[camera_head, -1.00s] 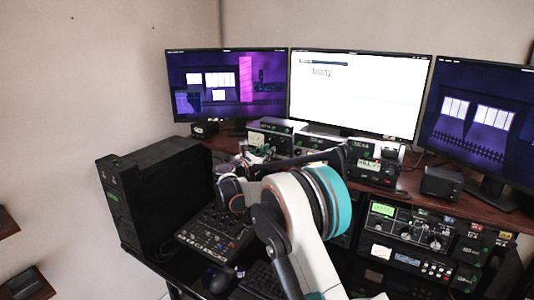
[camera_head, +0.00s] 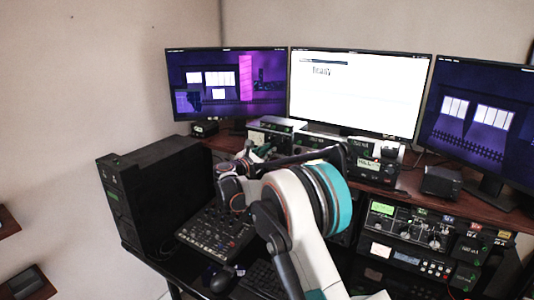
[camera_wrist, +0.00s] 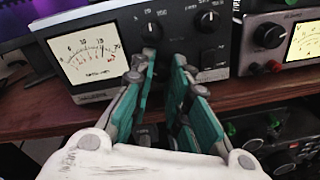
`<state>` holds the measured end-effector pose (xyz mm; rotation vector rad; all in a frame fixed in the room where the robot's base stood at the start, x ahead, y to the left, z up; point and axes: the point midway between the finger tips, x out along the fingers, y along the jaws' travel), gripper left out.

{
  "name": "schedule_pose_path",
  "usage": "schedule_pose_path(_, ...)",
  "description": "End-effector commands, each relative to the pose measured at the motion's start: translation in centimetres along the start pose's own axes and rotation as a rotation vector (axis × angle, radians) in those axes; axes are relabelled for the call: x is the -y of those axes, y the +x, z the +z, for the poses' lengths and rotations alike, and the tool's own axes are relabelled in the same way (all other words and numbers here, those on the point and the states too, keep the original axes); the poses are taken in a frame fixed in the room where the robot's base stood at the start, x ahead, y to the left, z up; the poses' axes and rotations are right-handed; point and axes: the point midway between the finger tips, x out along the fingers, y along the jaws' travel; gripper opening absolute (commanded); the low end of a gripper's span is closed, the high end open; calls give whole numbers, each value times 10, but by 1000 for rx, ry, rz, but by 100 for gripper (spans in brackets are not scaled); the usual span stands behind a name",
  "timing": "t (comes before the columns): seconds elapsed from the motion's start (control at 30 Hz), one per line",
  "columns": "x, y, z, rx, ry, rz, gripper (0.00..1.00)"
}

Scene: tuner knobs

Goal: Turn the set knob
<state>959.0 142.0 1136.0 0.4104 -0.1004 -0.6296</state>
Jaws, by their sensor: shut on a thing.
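The tuner (camera_wrist: 125,45) is a dark-faced box with a lit white needle meter (camera_wrist: 88,53) on its left and black knobs on its right. One black knob (camera_wrist: 151,31) is just above my fingertips, and another black knob (camera_wrist: 207,22) is to the upper right. My gripper (camera_wrist: 164,62) reaches up to the lower front of the panel with its teal-padded fingers. The fingers are closed on a small control there, which they mostly hide. I cannot read which knob is labelled set. In the head view my arm covers the gripper's contact point.
The wooden shelf edge (camera_wrist: 60,118) runs below the tuner. Monitors (camera_head: 358,92) stand behind. A mixer (camera_head: 215,238) and black computer case (camera_head: 155,190) are left of my arm.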

Motion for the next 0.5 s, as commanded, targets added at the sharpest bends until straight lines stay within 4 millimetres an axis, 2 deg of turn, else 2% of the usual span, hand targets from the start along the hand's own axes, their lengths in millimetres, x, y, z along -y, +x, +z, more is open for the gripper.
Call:
schedule_pose_path(0.03,0,0,0,-1,0,0,18)
schedule_pose_path(0.1,0,0,0,-1,0,0,34)
schedule_pose_path(0.13,0,0,0,-1,0,0,38)
schedule_pose_path(0.5,0,-3,0,0,-1,0,38)
